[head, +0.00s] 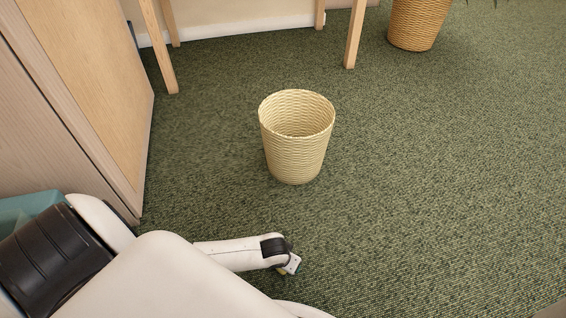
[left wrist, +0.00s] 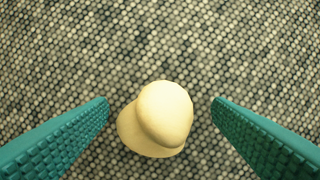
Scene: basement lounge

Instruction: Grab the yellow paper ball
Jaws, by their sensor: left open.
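The yellow paper ball (left wrist: 160,115) is pale yellow and lumpy, and shows in the left wrist view low in the middle, against the carpet. My left gripper (left wrist: 160,103) is open, with its two teal ridged fingers to the left and right of the ball. Carpet shows between the ball and each fingertip, so neither finger appears to touch it. In the head view my left arm reaches in from the left, with its wrist end (head: 290,264) low over the carpet; the fingers and ball are mostly hidden there. My right gripper is not in view.
A cream woven basket (head: 297,140), open at the top, stands on the green carpet (head: 430,190) beyond my left arm. A wooden cabinet (head: 95,75) is at left. Wooden legs (head: 355,35) and a wicker pot (head: 416,25) stand at the back. The carpet at right is clear.

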